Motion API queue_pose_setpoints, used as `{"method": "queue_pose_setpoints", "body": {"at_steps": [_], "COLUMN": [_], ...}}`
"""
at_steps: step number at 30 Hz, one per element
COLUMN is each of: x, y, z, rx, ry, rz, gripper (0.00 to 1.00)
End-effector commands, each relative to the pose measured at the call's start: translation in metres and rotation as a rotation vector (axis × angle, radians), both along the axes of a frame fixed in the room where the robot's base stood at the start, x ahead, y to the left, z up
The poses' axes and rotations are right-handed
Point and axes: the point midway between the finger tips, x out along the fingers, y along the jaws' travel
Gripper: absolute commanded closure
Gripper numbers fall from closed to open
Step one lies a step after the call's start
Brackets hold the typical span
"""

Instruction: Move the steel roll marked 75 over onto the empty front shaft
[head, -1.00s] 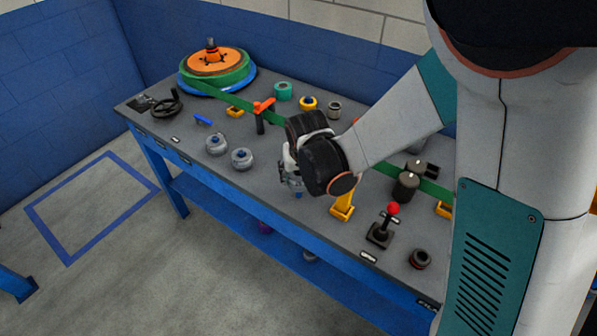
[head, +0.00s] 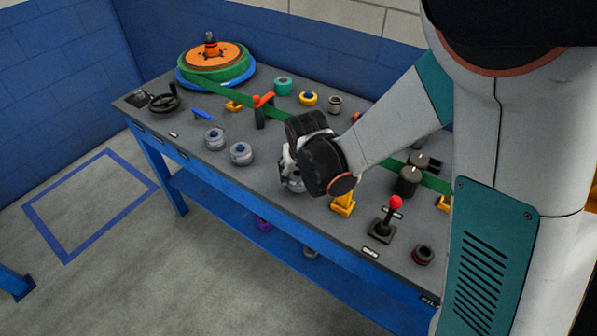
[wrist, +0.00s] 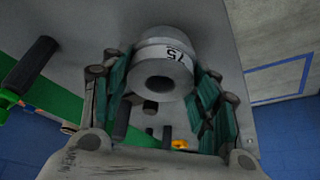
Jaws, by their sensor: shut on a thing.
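The steel roll marked 75 (wrist: 150,50) is in the wrist view, between the green-padded fingers of my gripper (wrist: 160,88). My gripper is shut on it, and the roll's open bore faces the camera. In the head view my gripper (head: 293,178) is over the front part of the bench, with a pale grey part of the roll or fingers showing at its lower left. Two other steel rolls (head: 215,138) (head: 241,153) with blue tops stand left of it. The empty front shaft cannot be made out; my gripper covers that area.
The grey-topped bench (head: 190,178) carries a green belt, an orange-topped reel (head: 213,57) at the back left, and a yellow block (head: 343,205) close right of my gripper. A red-knobbed lever (head: 383,230) stands further right.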

Motion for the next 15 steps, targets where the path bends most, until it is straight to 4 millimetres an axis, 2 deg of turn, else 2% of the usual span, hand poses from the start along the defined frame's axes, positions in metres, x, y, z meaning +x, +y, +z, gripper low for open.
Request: {"method": "queue_pose_setpoints", "body": {"at_steps": [15], "x": [0.000], "y": [0.000], "z": [-0.025], "rx": [0.000], "ry": [0.000], "rz": [0.000], "gripper": [0.79]}}
